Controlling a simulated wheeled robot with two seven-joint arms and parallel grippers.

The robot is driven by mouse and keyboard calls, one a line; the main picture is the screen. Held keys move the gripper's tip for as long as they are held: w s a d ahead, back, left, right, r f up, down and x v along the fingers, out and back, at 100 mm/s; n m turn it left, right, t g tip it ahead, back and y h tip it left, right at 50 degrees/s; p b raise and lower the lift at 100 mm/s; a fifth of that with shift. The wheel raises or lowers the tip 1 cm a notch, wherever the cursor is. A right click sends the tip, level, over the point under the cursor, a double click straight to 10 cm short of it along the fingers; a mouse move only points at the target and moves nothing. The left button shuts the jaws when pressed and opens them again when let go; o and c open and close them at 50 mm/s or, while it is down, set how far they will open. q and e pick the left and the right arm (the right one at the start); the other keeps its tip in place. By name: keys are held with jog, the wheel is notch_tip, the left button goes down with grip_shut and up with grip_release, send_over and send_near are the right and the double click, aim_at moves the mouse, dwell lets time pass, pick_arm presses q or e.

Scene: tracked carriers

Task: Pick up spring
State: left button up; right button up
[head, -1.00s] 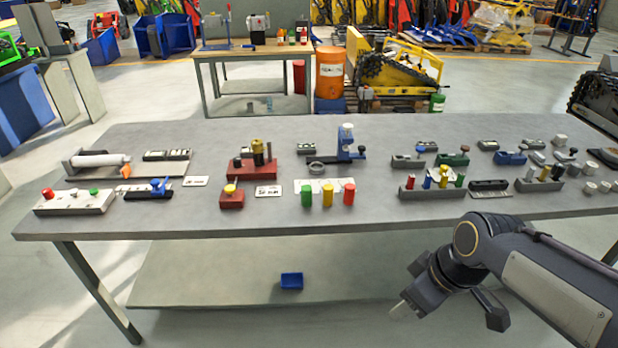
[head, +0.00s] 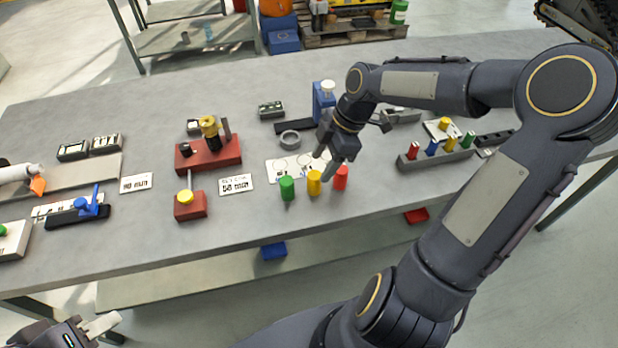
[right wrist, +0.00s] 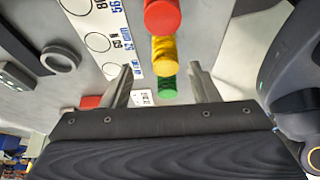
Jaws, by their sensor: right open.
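Three short coloured cylinders stand in a row at the table's front edge: green (head: 287,188), yellow (head: 314,183) and red (head: 341,178). No coil shape is clear, so I cannot tell which thing is the spring. In the right wrist view, red (right wrist: 162,16), yellow (right wrist: 163,48) and green (right wrist: 167,88) form a line, the green one between the finger lines. My right gripper (head: 338,163) is open and empty, above and just behind the row; its fingers show in the right wrist view (right wrist: 160,82). My left gripper (head: 98,328) is at the lower left, partly cut off, below the table.
A white card with circles (head: 283,168) lies behind the cylinders. A grey ring (head: 289,139), a red fixture (head: 212,156) and a small red block with a yellow knob (head: 190,207) are nearby. A rack of coloured pegs (head: 437,157) stands right. My right arm crosses the table's right part.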

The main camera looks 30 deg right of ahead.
aim_at(320, 173)
jog(key=x, duration=0.5)
jog(key=shift+s+d, duration=0.2)
jog(key=shift+s, duration=0.15)
jog(key=shift+a+f, duration=0.2)
jog(key=shift+f, duration=0.35)
jog(key=c, duration=1.1)
